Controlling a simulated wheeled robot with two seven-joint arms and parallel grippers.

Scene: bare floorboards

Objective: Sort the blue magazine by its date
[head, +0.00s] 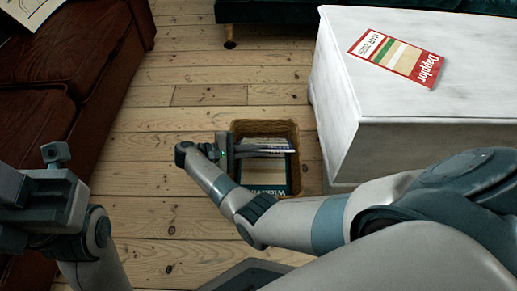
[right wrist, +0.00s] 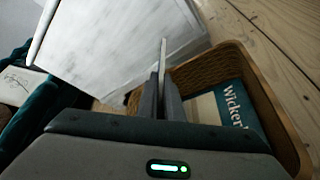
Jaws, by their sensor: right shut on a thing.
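My right gripper (head: 236,150) is over the wicker basket (head: 298,160) and shut on a thin magazine (head: 272,149), seen almost edge-on with some blue and white showing. I take it to be the blue magazine; its date cannot be read. In the right wrist view the fingers (right wrist: 160,98) pinch its thin edge (right wrist: 163,52), upright between them. The basket (right wrist: 288,128) stands on the floor beside the white table. My left gripper (head: 45,175) is at the left, away from the basket; its opening cannot be made out.
A red magazine (head: 400,56) reading "Dapplor" and "MAR 2025" lies on the white table (head: 350,100). A brown leather sofa (head: 60,60) is at left. Bare floorboards (head: 190,60) lie between.

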